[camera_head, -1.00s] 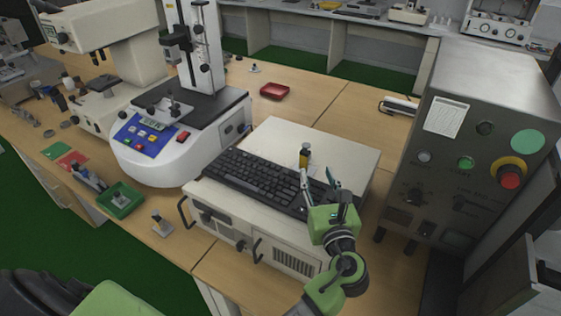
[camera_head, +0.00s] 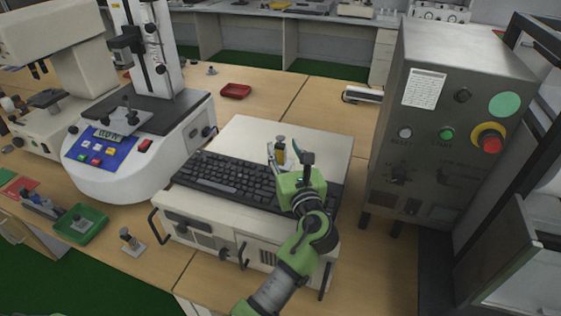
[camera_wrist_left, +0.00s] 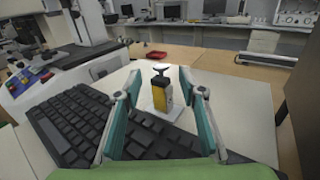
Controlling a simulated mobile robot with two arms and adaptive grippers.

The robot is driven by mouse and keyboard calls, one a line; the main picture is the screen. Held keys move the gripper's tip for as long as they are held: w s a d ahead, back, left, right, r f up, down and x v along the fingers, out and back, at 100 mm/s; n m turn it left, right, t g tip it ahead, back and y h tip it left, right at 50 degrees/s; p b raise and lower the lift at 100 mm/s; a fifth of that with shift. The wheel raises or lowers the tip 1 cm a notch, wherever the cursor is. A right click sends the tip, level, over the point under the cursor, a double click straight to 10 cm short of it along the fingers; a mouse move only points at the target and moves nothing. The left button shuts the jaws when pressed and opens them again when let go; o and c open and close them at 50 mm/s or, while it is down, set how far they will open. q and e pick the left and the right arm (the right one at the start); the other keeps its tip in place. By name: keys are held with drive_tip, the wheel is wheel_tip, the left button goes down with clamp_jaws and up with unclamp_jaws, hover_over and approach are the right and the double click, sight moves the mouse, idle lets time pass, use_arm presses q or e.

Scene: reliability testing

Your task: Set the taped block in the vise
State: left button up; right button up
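A small block (camera_head: 280,157) wrapped in yellow and dark tape, with a grey knob on top, stands upright on the white instrument box behind the keyboard. The block also shows in the left wrist view (camera_wrist_left: 160,94), centred beyond the fingers. My left gripper (camera_head: 291,159) is over the keyboard, just in front of the block. Its teal fingers are spread in the left wrist view (camera_wrist_left: 162,112), with nothing held between them. A small vise-like fixture (camera_head: 127,118) sits on the test stand's dark base. My right gripper is not in view.
A black keyboard (camera_head: 232,179) lies on the white box (camera_head: 318,144). A grey control cabinet (camera_head: 445,125) stands close on the right. The white test stand (camera_head: 118,165) is at left. A green tray (camera_head: 92,231) and small metal fixture (camera_head: 131,243) are front left; a red tray (camera_head: 236,91) is behind.

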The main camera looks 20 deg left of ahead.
sight(281, 140)
use_arm(q)
drive_tip(key=b+x, duration=0.2)
drive_tip(key=x, duration=0.1)
drive_tip(key=b+x, duration=0.1)
drive_tip(key=shift+w+f, duration=0.2)
drive_tip(key=shift+f, duration=0.1)
drive_tip(key=shift+w+a+r, duration=0.1)
drive_tip(key=shift+w, duration=0.1)
drive_tip(key=shift+r, duration=0.1)
drive_tip(key=shift+c, duration=0.4)
clamp_jaws()
